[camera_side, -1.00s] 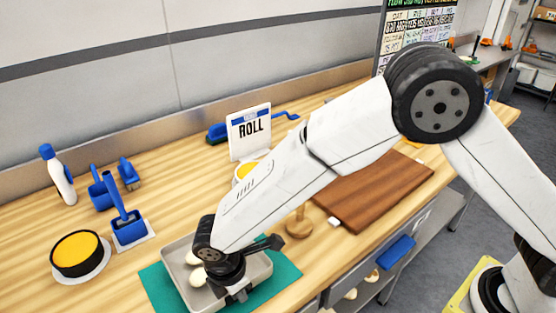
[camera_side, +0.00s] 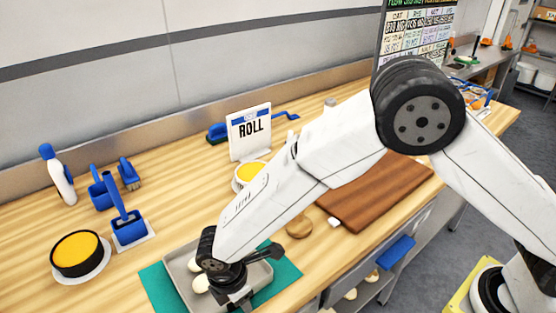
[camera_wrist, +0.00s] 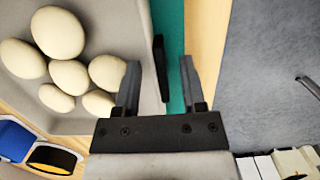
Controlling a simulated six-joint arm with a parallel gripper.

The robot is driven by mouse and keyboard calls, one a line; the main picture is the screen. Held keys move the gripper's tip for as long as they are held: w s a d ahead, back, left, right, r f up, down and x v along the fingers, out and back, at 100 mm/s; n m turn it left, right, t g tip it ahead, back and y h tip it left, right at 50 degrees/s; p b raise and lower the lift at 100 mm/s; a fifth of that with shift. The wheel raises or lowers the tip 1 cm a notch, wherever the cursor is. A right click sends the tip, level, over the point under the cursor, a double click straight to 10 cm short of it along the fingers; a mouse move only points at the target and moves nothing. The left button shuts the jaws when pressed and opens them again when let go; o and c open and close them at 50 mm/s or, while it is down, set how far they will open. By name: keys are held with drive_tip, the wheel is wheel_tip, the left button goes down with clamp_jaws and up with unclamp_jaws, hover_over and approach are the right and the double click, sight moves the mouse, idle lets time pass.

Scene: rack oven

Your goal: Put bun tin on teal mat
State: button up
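The bun tin (camera_side: 176,267) is a grey tray with pale rolls in it. It rests on the teal mat (camera_side: 287,274), with mat showing on its left and right. My gripper (camera_side: 240,301) is low at the tin's near side, and the arm hides part of the tin. In the wrist view the tin (camera_wrist: 110,14) lies left of my gripper (camera_wrist: 160,62). The fingers stand apart, with a dark tab on the tin's edge between them and gaps beside it. A strip of the mat (camera_wrist: 176,100) shows beyond the rim.
A brown board (camera_side: 385,190) lies to the right, with a round wooden piece (camera_side: 299,227) near it. A ROLL sign (camera_side: 249,133) stands behind a yellow-filled bowl (camera_side: 250,174). A yellow-topped round tub (camera_side: 78,252) and blue tools (camera_side: 128,222) are at left. The counter's front edge is close.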

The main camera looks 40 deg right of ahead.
wheel_tip(320, 180, up, 12)
drive_tip(key=a, duration=0.1)
drive_tip(key=shift+a, duration=0.4)
idle(0.4)
idle(0.4)
drive_tip(key=s+d+m+t+y, duration=0.15)
drive_tip(key=d+m, duration=1.05)
drive_tip(key=d, duration=1.2)
drive_tip(key=s+d+m+t, duration=0.1)
drive_tip(key=s+d+m, duration=0.5)
drive_tip(key=d, duration=0.1)
drive_tip(key=shift+d, duration=0.4)
